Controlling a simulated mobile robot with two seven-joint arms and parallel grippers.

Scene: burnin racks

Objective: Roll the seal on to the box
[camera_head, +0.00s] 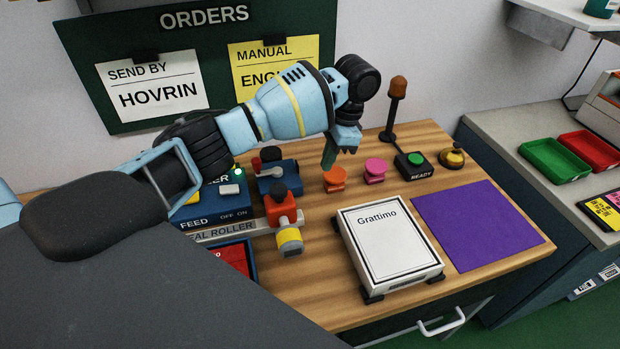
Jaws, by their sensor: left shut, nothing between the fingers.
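The white box (391,246), marked "Grattimo", lies flat on the wooden table between dark corner holders. A roller tool with a red body and a yellow and grey roll (289,239) stands left of the box, at the end of a holder labelled "…AL ROLLER" (226,231). I see no seal on the box's top. My left gripper (340,152) is shut and empty, above the back of the table, behind the box and the roller tool. My right gripper is not in view.
An orange stamp (335,178) and a pink stamp (375,170) stand behind the box. A "READY" button (415,163) and a bell (451,157) are farther right. A purple mat (478,224) lies bare beside the box. A blue feeder (215,209) stands left.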

